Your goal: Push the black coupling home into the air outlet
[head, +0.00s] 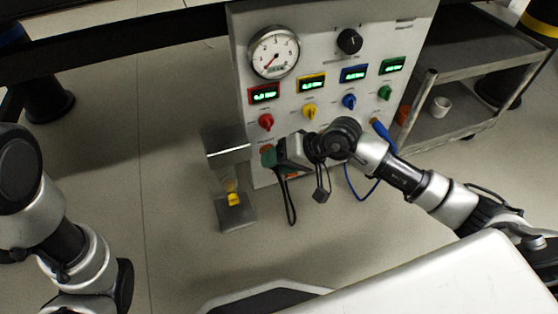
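My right gripper (280,156) is at the lower part of the grey panel (330,18), below the red and yellow knobs. Its silver body and wrist cover much of what is there. A small dark green part (268,158) shows at its fingertips. A black hose loop (291,207) hangs just below the gripper. I cannot make out the black coupling or the air outlet, and cannot tell whether the fingers are closed on anything. My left arm shows at the lower left, but its gripper does not show.
The panel carries a round gauge (274,52), a black knob (349,41), several lit displays and coloured knobs. A blue hose (358,192) hangs right of my gripper. A metal stand with a yellow piece (234,199) is at left. A grey cart (455,122) holds a white cup (441,107).

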